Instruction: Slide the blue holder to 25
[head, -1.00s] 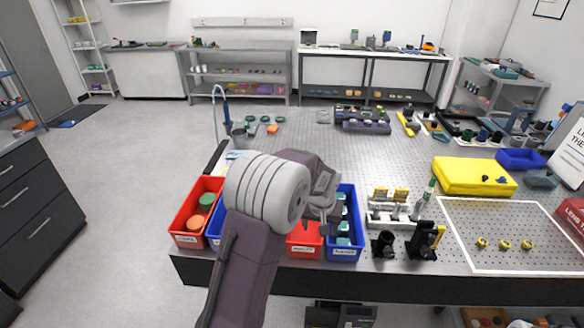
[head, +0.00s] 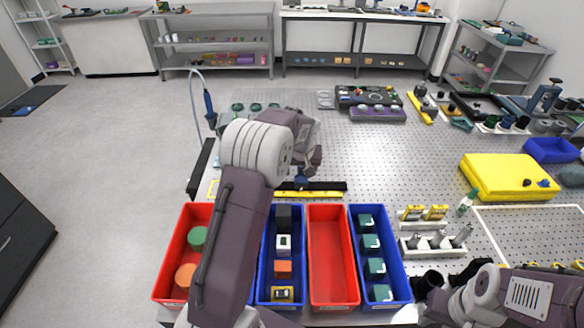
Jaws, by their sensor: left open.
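A dark rail with a yellow scale strip (head: 325,193) lies across the perforated table, just behind the row of bins. I cannot tell whether the fingers touch the holder.
Red and blue bins with parts stand along the front edge; one red bin (head: 332,255) is empty. A white rack (head: 435,243) with small mounts and a yellow block (head: 508,177) are to the right.

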